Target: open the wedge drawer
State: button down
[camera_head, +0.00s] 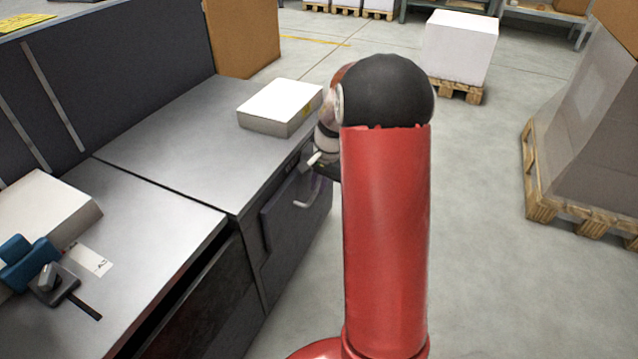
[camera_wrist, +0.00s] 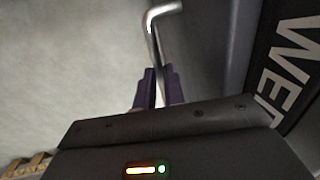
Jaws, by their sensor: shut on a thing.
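The wedge drawer (camera_head: 284,232) is a dark front in the far unit of the grey metal counter. Its face stands nearly flush with the unit, and I cannot tell whether it is slightly out. In the wrist view, part of a white-lettered label reading "WE" (camera_wrist: 290,75) shows on the right. The bent metal handle (camera_wrist: 153,38) runs down between the purple fingers of my gripper (camera_wrist: 157,88), which is shut on it. The handle also shows in the head view (camera_head: 307,199). My red arm hides most of the gripper there.
A near drawer (camera_head: 207,315) below the counter has a dark gap along its top. A white box (camera_head: 280,106) lies on the counter (camera_head: 180,140). A pale box (camera_head: 45,208) and a blue tool (camera_head: 28,262) lie nearer. Open floor (camera_head: 490,250) is on the right, before a wrapped pallet load (camera_head: 595,130).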

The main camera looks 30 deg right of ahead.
jog(key=s+d+b, duration=0.1)
jog(key=s+d, duration=1.3)
jog(key=s, duration=0.5)
jog(key=shift+d, duration=0.4)
jog(key=c, duration=1.5)
grip_release()
jog(key=shift+w, duration=0.1)
jog(key=shift+r, duration=0.1)
jog(key=r, duration=0.2)
jog(key=r+p, duration=0.1)
jog(key=r, duration=0.2)
jog(key=s+r, duration=0.1)
jog(key=r, duration=0.1)
jog(key=shift+s+d+r+p, duration=0.1)
jog(key=shift+d+r+p, duration=0.2)
jog(key=shift+d, duration=0.1)
